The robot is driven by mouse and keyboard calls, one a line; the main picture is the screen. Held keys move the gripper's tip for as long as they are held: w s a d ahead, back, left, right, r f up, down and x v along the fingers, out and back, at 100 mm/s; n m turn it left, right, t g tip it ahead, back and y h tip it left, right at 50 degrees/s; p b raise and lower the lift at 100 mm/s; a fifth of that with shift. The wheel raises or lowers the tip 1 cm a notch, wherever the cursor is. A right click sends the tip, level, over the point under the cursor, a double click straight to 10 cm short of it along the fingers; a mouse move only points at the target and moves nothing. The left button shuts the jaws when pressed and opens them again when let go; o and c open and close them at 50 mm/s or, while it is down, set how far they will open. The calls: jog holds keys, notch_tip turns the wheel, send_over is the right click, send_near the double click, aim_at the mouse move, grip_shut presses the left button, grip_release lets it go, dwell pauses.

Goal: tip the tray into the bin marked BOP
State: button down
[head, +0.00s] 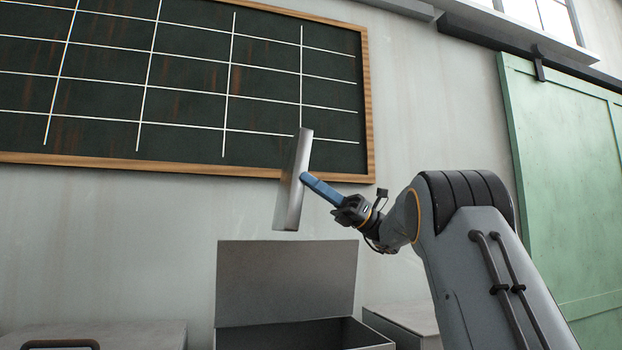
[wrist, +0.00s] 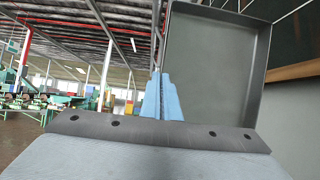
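The tray (head: 293,180) is a shallow grey metal tray, seen nearly edge-on and tipped steeply on its side in the head view. My gripper (head: 307,180) has blue fingers shut on its edge. The wrist view shows the tray's inside (wrist: 212,70), bare in the visible part, with the blue fingers (wrist: 162,85) at its left rim. Below the tray in the head view stands an open grey bin (head: 365,335) with its lid (head: 287,282) raised. No BOP marking shows, and the bin's floor is hidden.
Closed grey boxes stand left (head: 125,333) and right (head: 408,318) of the open bin; the left one has a dark handle (head: 60,344). A wood-framed chalkboard (head: 190,85) hangs on the wall close behind the tray. A green sliding door (head: 560,170) is at right.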

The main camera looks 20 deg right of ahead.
jog(key=a+r+h+p, duration=0.2)
jog(key=a+h+p, duration=0.5)
jog(key=a+p, duration=0.15)
jog(key=a+f+h, duration=0.4)
jog(key=a+h, duration=0.2)
jog(key=a, duration=0.2)
jog(key=a+f+h+b, duration=0.1)
jog(key=a+f+h, duration=0.4)
jog(key=a+h, duration=0.1)
jog(key=shift+a+f+h, duration=0.2)
jog(key=shift+a+h, duration=0.2)
jog(key=shift+a, duration=0.5)
